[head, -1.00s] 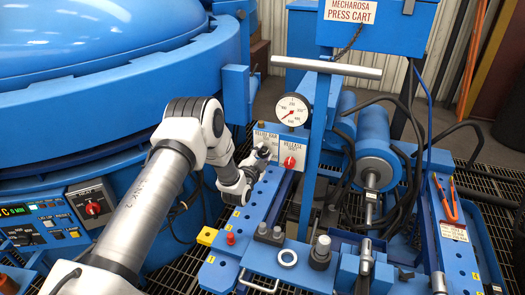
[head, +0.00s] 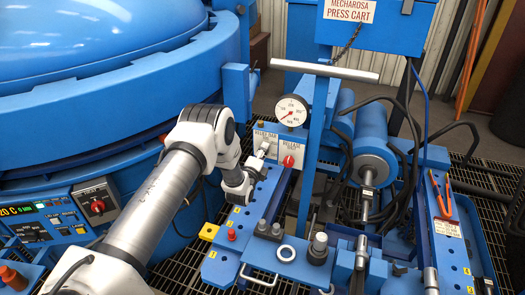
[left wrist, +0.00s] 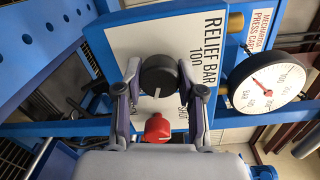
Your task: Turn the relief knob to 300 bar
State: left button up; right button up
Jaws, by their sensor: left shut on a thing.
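The relief knob (left wrist: 158,74) is black and round, with a white pointer line, and sits on the white "RELIEF BAR" plate (left wrist: 192,30) in the left wrist view. My left gripper (left wrist: 158,72) has one finger on each side of the knob and is shut on it. In the head view the left gripper (head: 262,156) is at the plate below the gauge, and the knob is too small to make out. The round white pressure gauge (head: 291,110) has a red needle; it also shows in the left wrist view (left wrist: 266,84). My right gripper is not in view.
The red release knob (head: 288,161) sits just right of the relief plate, and close below the fingers in the left wrist view (left wrist: 157,128). A blue post with a grey crossbar (head: 327,70) stands right of the gauge. The blue furnace (head: 120,100) stands left of my arm.

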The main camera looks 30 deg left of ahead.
pick_arm(q)
jog(key=shift+m, duration=0.8)
jog(key=shift+f, duration=0.1)
jog(key=o, duration=1.1)
jog(key=shift+o, duration=0.2)
jog(key=v, duration=1.2)
jog(key=shift+d, duration=0.1)
